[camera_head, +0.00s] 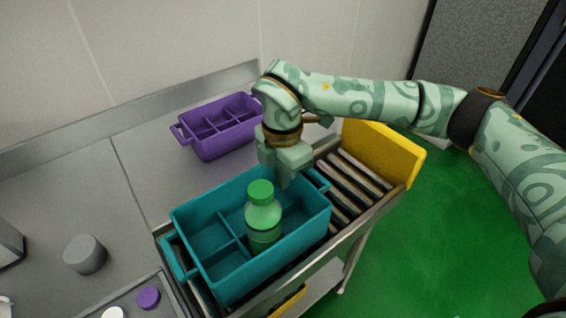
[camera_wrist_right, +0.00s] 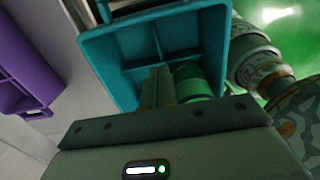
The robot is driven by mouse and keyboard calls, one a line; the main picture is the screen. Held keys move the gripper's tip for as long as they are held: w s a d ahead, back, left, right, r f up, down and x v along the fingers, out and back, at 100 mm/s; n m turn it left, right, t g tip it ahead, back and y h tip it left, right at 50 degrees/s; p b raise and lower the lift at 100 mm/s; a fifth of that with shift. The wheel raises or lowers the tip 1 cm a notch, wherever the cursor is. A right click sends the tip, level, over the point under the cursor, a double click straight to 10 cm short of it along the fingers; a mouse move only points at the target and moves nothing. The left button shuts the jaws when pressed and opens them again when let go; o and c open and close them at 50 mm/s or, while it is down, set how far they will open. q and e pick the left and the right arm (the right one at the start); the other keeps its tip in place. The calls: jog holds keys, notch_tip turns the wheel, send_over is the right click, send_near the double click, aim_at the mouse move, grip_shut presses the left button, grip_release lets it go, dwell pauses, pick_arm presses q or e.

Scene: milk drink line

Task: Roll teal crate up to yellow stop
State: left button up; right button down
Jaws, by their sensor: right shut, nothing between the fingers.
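The teal crate (camera_head: 282,259) sits on the metal rollers (camera_head: 348,185). A green bottle (camera_head: 263,215) stands upright in it; the other compartments I can see look empty. The yellow stop (camera_head: 385,153) stands at the far right end of the rollers, with bare rollers between it and the crate. My right gripper (camera_head: 287,180) is shut and empty, pointing down at the crate's far side, behind the bottle; I cannot tell whether it touches the crate. In the right wrist view the gripper (camera_wrist_right: 158,86) is in front of the teal crate (camera_wrist_right: 108,66), beside the bottle (camera_wrist_right: 190,78).
A purple crate (camera_head: 222,144) stands on the counter behind the rollers. A grey cylinder (camera_head: 85,254) and a tray with a purple cap (camera_head: 148,297) and a white cap (camera_head: 114,313) are at the left. Green floor (camera_head: 440,240) lies right of the rollers.

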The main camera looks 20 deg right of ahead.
aim_at(296, 202)
notch_tip(296, 202, down, 4)
jog(key=shift+f+b, duration=0.15)
jog(key=shift+b, duration=0.2)
jog(key=d, duration=0.1)
jog(key=w+d, duration=0.1)
jog(key=d, duration=0.1)
jog(key=shift+f, duration=0.15)
jog(key=shift+w+d, duration=0.1)
jog(key=shift+d, duration=0.35)
jog(key=w+d+p, duration=0.2)
jog(key=w+d, duration=0.1)
jog(key=d, duration=0.7)
jog(key=w+d+p, duration=0.2)
jog(key=w+d, duration=0.2)
jog(key=d, duration=0.7)
jog(key=shift+d, duration=0.15)
